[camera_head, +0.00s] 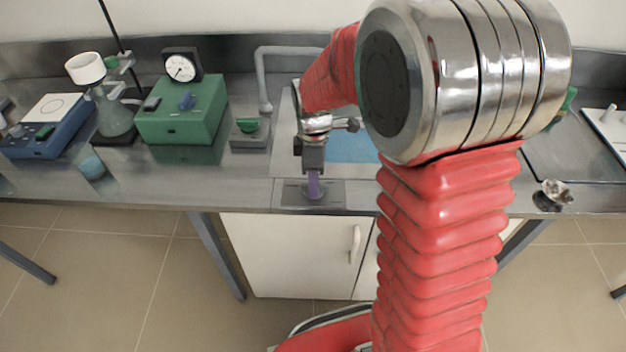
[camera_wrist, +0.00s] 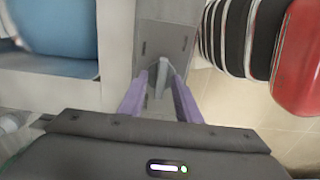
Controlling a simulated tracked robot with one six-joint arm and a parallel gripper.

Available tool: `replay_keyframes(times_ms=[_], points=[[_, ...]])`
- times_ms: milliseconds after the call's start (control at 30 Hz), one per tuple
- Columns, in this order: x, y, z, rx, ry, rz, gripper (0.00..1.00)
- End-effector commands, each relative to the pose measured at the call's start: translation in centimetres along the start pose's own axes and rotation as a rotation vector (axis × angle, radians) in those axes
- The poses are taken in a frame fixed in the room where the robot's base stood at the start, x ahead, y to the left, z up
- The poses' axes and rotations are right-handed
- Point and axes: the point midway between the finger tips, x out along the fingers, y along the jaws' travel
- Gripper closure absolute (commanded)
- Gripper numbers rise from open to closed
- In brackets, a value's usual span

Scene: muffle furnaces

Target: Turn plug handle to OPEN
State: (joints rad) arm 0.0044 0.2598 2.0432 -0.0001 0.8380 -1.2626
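A small light-grey upright piece, which looks like the plug handle (camera_wrist: 162,66), stands on a grey metal plate (camera_wrist: 178,40) at the front edge of the bench. The plate also shows in the head view (camera_head: 331,195). My gripper (camera_head: 314,194) points down over this plate, its purple fingers near its surface. In the wrist view, the fingers of my gripper (camera_wrist: 163,73) stand apart, one on either side of the grey piece. I cannot tell whether they touch it. Any OPEN marking is not readable, and the handle is hidden in the head view.
A green box (camera_head: 180,120) with a blue knob and a gauge (camera_head: 181,67) stands left. A flask (camera_head: 114,117) and a blue device (camera_head: 48,130) are far left. A blue surface (camera_head: 352,148) lies behind my gripper.

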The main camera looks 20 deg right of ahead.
Motion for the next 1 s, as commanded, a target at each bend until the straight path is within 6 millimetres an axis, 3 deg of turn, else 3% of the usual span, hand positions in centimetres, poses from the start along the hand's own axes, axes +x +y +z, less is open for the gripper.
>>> replay_keyframes(times_ms=[233, 667, 1000], points=[[0.02, -0.01, 0.01, 0.000, 0.000, 0.000, 0.70], [0.00, 0.03, 0.03, 0.001, 0.000, 0.001, 1.00], [-0.03, 0.07, -0.08, 0.008, 0.001, 0.002, 1.00]])
